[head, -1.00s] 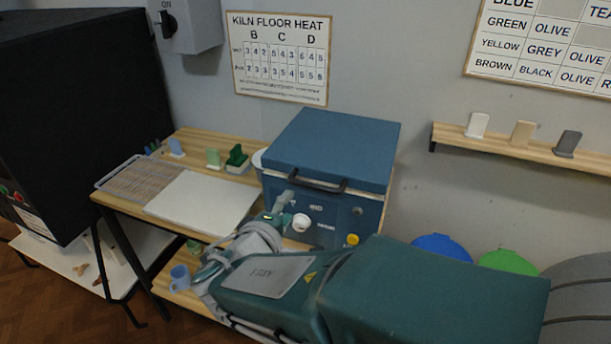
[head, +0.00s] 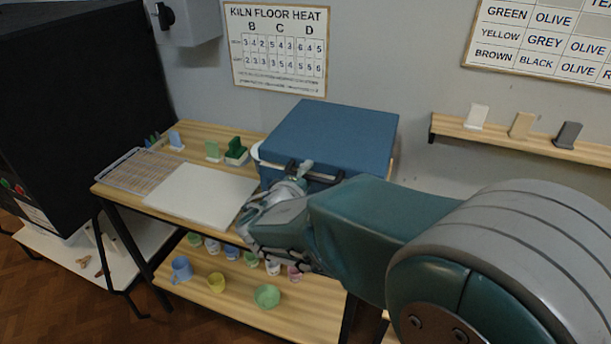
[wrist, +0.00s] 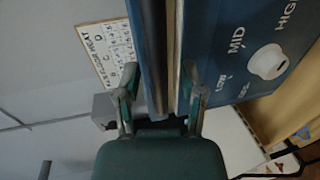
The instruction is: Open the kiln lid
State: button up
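The kiln is a blue box at the back of the bench, and its flat blue lid (head: 330,132) lies level or nearly so on top. A dark handle bar (head: 335,178) runs along the lid's front edge, partly hidden by my gripper (head: 298,173). In the wrist view, my gripper (wrist: 159,85) is open, its fingers apart on either side of the lid's front edge. The dark handle (wrist: 152,122) shows deep between the fingers. A pale band lies between lid and kiln body (wrist: 235,60); I cannot tell whether this is a gap.
A white dial (wrist: 268,62) is on the kiln front. A white board (head: 200,195) and a rack (head: 140,170) lie on the bench to the left. Cups and bowls (head: 267,296) stand on the lower shelf. A wall shelf (head: 500,138) with sample tiles is at right.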

jog(key=shift+a, duration=0.1)
grip_shut()
